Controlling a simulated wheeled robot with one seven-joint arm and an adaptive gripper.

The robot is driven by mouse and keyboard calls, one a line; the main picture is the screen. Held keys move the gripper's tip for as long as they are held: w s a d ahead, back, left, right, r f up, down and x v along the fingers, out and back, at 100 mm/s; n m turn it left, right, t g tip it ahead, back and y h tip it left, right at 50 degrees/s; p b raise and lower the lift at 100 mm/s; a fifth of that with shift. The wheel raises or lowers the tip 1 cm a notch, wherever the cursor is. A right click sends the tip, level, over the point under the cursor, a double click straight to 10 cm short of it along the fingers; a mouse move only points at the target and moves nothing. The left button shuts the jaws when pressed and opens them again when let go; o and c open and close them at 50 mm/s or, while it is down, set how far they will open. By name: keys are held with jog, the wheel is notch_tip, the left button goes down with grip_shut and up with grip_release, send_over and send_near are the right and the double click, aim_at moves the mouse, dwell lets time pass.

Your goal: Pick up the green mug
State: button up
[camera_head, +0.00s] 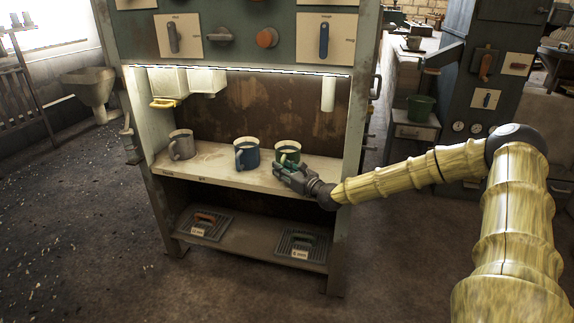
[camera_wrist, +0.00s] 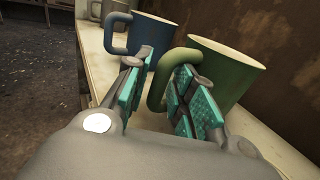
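The green mug (camera_head: 287,147) stands upright on the lit shelf, the rightmost of three mugs. In the wrist view the green mug (camera_wrist: 228,72) is at upper right, its handle turned toward my gripper. My gripper (camera_head: 281,168) is at the shelf's front edge, just in front of the mug, hiding its lower part. In the wrist view my gripper (camera_wrist: 163,68) is open, its teal-padded fingers apart. The handle shows between the fingers, partly behind the right one; I cannot tell whether they touch.
A blue mug (camera_head: 246,154) stands close on the left; in the wrist view the blue mug (camera_wrist: 150,38) is just beyond the left finger. A grey mug (camera_head: 182,145) is farther left. The shelf (camera_head: 215,168) has a back wall and side posts. Two drip trays lie below.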

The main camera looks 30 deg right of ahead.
jog(key=shift+r, duration=0.1)
grip_shut()
